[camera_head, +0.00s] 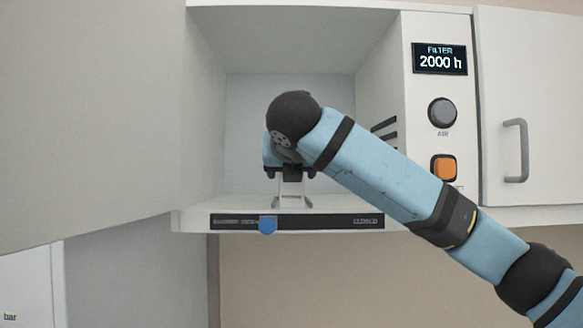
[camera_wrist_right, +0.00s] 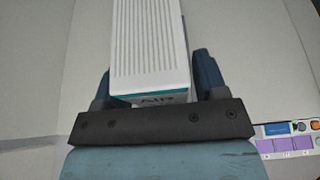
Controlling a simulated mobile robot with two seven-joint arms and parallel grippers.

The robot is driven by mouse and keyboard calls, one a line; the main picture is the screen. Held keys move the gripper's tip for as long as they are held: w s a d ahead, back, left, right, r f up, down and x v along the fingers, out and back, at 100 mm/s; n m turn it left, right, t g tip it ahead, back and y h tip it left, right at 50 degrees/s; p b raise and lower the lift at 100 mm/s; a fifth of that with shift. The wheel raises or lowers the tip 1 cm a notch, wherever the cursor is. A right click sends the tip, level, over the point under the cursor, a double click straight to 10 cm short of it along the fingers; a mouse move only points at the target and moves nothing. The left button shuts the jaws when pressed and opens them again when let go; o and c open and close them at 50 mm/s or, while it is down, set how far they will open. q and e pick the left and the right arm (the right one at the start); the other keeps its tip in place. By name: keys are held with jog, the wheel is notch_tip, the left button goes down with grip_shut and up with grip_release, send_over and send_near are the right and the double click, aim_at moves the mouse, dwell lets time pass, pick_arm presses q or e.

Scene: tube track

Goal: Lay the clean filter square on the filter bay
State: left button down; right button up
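The filter square (camera_wrist_right: 150,50) shows in the right wrist view as a white, ribbed block with a teal edge and dark letters. It lies between the fingers of my right gripper (camera_wrist_right: 151,85), with no clear gap at either side, so the gripper looks shut on it. In the head view my right gripper (camera_head: 291,174) points down inside the open filter bay (camera_head: 240,115). A pale piece (camera_head: 291,198) shows below the fingers, just above or on the bay floor; I cannot tell which. My arm hides part of the bay. My left gripper is not in view.
A large grey panel (camera_head: 90,120) stands at the left. A display (camera_head: 440,59), grey dial (camera_head: 442,112) and orange button (camera_head: 443,167) are at the right, beside a handled door (camera_head: 550,110).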

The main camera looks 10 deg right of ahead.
jog(key=shift+o, duration=0.5)
jog(key=shift+s+r, duration=0.1)
jog(key=shift+s, duration=0.2)
jog(key=b+v, duration=0.3)
jog(key=v, duration=1)
